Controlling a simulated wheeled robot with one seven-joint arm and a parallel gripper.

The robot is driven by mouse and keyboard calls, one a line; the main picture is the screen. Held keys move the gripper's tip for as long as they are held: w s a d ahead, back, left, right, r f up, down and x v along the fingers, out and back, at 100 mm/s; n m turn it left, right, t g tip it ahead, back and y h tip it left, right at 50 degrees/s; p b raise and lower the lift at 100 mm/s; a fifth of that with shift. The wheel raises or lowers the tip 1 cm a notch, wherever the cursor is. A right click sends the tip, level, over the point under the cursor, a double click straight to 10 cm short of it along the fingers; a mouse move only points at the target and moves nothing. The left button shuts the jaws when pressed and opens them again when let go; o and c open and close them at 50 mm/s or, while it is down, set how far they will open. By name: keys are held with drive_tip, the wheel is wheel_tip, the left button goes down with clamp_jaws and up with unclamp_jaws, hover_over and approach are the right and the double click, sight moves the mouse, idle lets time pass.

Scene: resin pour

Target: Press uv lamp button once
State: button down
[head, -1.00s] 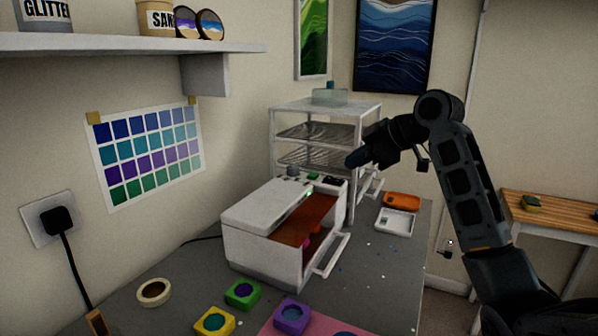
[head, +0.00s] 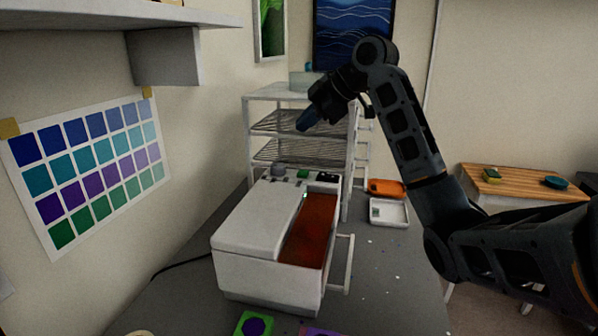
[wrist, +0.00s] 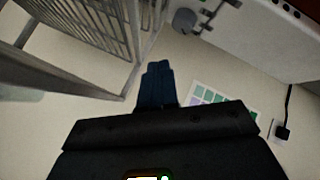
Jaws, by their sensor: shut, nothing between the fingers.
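The UV lamp (head: 260,225) is a white box with an orange window (head: 312,228) and a front handle, standing on the grey worktop. Along its back top edge sit a grey knob (head: 278,170), a green button (head: 302,174) and a black panel (head: 326,177). A small green light shows near the window's back corner. My gripper (head: 304,122) is shut and empty, pointing down-left above the lamp's back edge, apart from it. In the wrist view its blue fingertips (wrist: 157,68) are together; the lamp's knob (wrist: 184,20) shows at the top, right of them.
A white wire rack (head: 262,98) stands right behind the lamp, close to my gripper. An orange tray (head: 386,187) and a white tray (head: 402,212) lie to the right. A shelf (head: 170,55) juts out at upper left. A wooden side table stands at right.

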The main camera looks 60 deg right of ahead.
sight(306, 173)
drive_tip(key=shift+f, duration=0.1)
wheel_tip(306, 173, down, 9)
drive_tip(key=b, duration=0.6)
idle(2.1)
drive_tip(key=shift+f+b, duration=0.25)
drive_tip(key=shift+b, duration=0.05)
drive_tip(key=shift+f, duration=0.45)
idle(0.5)
drive_tip(key=shift+r, duration=0.2)
drive_tip(key=shift+r+p, duration=0.4)
drive_tip(key=shift+r, duration=0.3)
